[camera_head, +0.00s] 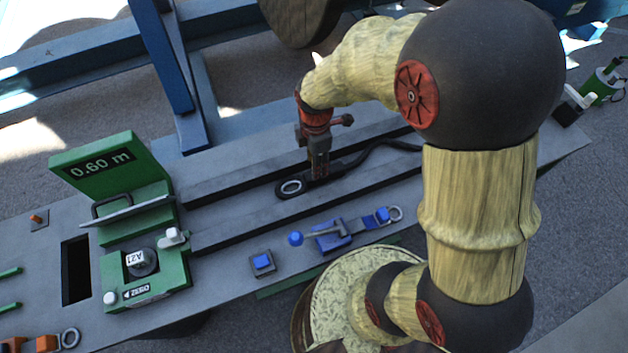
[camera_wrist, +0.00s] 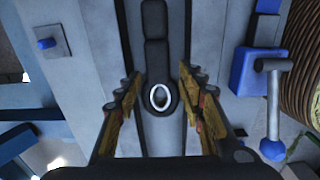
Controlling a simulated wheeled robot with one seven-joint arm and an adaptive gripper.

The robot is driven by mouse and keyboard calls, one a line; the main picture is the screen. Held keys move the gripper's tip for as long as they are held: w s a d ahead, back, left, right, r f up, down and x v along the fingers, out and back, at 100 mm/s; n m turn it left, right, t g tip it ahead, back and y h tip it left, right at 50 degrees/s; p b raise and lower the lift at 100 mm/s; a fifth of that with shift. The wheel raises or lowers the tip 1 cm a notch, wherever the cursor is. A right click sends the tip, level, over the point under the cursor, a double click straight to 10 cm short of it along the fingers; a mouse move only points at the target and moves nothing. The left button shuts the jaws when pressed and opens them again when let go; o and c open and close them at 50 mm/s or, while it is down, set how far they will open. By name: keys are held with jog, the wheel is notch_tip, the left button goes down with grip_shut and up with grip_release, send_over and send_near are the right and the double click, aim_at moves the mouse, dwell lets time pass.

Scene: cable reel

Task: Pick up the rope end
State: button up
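The rope end (camera_head: 281,190) is a black fitting with a pale-rimmed eye, lying in the channel of the grey bench. The black rope (camera_head: 375,148) runs from it to the right and passes behind my arm. My gripper (camera_head: 319,174) points down over the fitting, just right of the eye in the head view. In the wrist view the rope end (camera_wrist: 155,58) lies between the two spread fingers of my gripper (camera_wrist: 160,88), with a gap on each side. The gripper is open and empty. I cannot tell the exact height of the fingertips over the fitting.
A green measuring unit (camera_head: 115,200) with a "0.60 m" display stands left on the bench. A blue clamp lever (camera_head: 330,236) and a blue button (camera_head: 262,262) sit in front of the channel. A blue frame post (camera_head: 163,65) rises behind. The channel left of the eye is clear.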

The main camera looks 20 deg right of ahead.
aim_at(310, 180)
notch_tip(310, 180, down, 2)
jog(key=shift+a+f+b, duration=0.1)
jog(key=shift+b, duration=0.2)
jog(key=f+b, duration=0.1)
jog(key=f, duration=0.1)
jog(key=f+b, duration=0.1)
jog(key=f, duration=0.2)
jog(key=shift+w+f+b, duration=0.25)
jog(key=shift+f+b, duration=0.15)
jog(key=c, duration=0.3)
grip_shut()
jog(key=shift+r, duration=0.1)
